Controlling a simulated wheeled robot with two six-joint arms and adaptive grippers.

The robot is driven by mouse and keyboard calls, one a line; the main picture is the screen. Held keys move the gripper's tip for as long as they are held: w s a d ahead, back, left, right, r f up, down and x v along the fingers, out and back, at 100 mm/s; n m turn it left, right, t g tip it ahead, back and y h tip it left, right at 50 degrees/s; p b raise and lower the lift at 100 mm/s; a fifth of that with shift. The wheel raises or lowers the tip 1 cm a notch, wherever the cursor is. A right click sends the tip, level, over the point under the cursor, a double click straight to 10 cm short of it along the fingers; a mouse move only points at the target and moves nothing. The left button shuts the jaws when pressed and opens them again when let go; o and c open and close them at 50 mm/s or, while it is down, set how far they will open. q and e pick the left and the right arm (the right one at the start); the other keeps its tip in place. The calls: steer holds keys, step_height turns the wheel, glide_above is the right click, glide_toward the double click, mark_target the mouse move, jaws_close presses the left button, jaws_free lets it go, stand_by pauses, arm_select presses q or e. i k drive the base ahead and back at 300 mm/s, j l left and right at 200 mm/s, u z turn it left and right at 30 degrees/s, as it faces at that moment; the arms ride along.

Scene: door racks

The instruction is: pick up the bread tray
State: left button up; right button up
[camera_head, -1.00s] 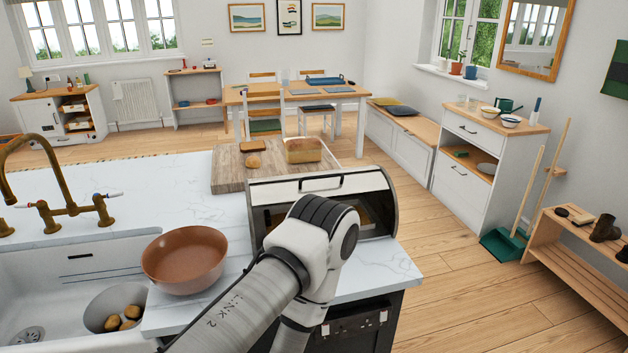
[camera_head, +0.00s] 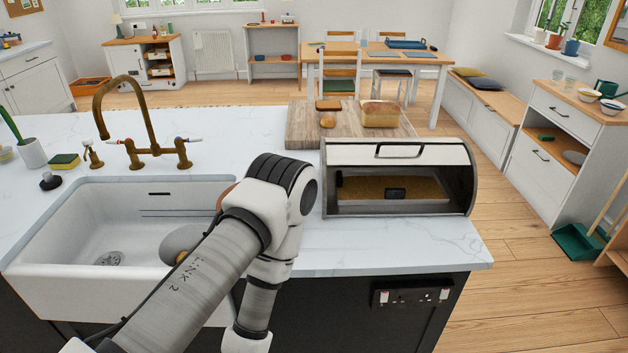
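A bread bin (camera_head: 470,175) stands on the right end of the white counter with its front open and its lid, with a dark handle, raised. Inside lies a flat tan tray-like piece (camera_head: 363,189) with a small dark handle at its front. I take this for the bread tray, though the bin's shade makes its edges hard to tell. One of my arms comes in from the lower left and bends down in front of the counter, left of the bin. It ends out of sight. Neither gripper shows.
A wooden board (camera_head: 301,133) with a loaf (camera_head: 381,114) and a bun (camera_head: 328,121) lies behind the bin. A white sink (camera_head: 60,240) and brass tap (camera_head: 150,150) are on the left. A brown bowl is mostly hidden behind my arm.

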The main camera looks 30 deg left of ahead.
mark_target(352, 187)
steer(key=u, duration=0.6)
steer(key=i+l+u, duration=0.15)
steer(key=l+u, duration=0.25)
steer(key=i+l+u, duration=0.1)
steer(key=l+u, duration=0.2)
steer(key=u, duration=0.15)
steer(key=l+u, duration=0.4)
